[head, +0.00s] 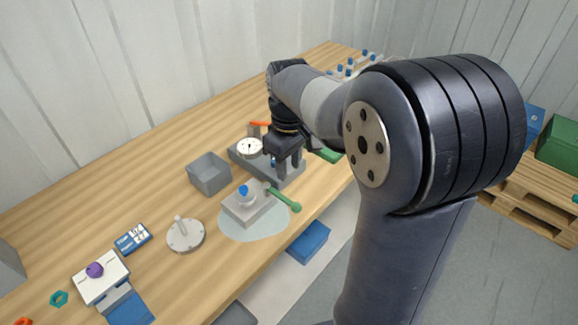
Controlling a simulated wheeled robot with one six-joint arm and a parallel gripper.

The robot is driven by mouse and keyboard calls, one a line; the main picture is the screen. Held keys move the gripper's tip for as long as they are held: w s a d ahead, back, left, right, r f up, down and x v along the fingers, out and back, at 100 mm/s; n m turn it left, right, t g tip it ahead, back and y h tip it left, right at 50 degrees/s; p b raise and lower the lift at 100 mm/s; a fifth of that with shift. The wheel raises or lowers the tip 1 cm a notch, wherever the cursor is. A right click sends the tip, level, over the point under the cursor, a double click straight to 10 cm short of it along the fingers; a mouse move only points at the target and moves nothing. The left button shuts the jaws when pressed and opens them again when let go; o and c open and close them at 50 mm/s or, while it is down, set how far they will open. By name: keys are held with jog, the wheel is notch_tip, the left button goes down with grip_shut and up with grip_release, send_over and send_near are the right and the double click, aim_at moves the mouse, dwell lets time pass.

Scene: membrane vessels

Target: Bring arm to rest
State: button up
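My gripper (288,164) points down over the grey fixture (246,158) that carries a round white dial gauge (250,148). Two dark fingers show with a gap between them, and nothing is seen between them. I cannot tell whether the fingertips touch the fixture. My arm reaches out from the right of the view and covers part of the bench.
The wooden bench (130,190) holds a grey open box (209,173), a block with a blue knob (245,200), a green-handled tool (284,200), a round metal disc (185,235) and a purple-knobbed block (100,277). Pallets (530,205) stand at right.

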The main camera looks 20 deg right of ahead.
aim_at(289, 201)
notch_tip(289, 201, down, 11)
jog(key=shift+r, duration=0.15)
jog(key=shift+s+a, duration=0.15)
dwell(0.4)
dwell(0.3)
notch_tip(289, 201, up, 10)
jog(key=r, duration=0.1)
notch_tip(289, 201, down, 12)
jog(key=shift+r+p, duration=0.25)
jog(key=shift+p, duration=0.05)
jog(key=shift+s+a+r+m, duration=0.2)
jog(key=shift+a+m, duration=0.25)
jog(key=shift+m, duration=0.45)
